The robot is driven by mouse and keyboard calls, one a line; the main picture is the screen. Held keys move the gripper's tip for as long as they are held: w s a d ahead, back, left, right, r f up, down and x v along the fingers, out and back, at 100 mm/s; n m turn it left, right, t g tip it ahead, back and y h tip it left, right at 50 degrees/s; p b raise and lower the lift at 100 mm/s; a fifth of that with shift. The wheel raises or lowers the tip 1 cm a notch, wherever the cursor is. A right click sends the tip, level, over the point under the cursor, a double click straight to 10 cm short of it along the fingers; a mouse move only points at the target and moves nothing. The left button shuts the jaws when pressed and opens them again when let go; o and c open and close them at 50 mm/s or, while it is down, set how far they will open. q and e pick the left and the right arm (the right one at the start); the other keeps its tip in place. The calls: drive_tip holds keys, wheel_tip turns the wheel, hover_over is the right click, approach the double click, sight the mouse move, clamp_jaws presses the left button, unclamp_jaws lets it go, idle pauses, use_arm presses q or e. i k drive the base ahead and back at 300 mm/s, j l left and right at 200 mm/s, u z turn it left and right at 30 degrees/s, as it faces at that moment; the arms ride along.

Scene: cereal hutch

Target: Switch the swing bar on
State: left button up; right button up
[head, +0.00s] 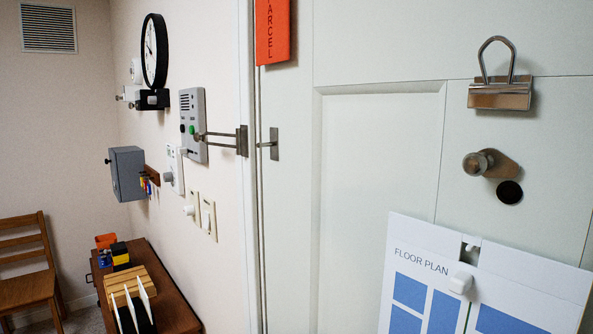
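The swing bar (220,136) is a dark metal loop hinged at a plate (242,141) on the door frame. Its arm points left from the frame, out in front of the wall, away from the door. The matching metal catch (274,143) with a small knob is on the white door (380,180), just right of the frame, and the bar is not around it. Neither of my grippers is in view.
A grey intercom panel (194,125) is behind the bar's free end. Light switches (208,216), a thermostat-like dial (175,170), a grey box (128,173) and a clock (155,50) are on the wall. A brown cabinet (170,290) stands below. The door bears a knob (478,163), a clip (500,93) and a floor plan (490,285).

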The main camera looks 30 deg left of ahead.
sight(198, 136)
drive_tip(key=u, duration=1.25)
drive_tip(key=j+z, duration=0.5)
drive_tip(key=z, duration=0.2)
drive_tip(key=j+z, duration=0.35)
drive_tip(key=i+l, duration=0.05)
drive_tip(key=l, duration=0.05)
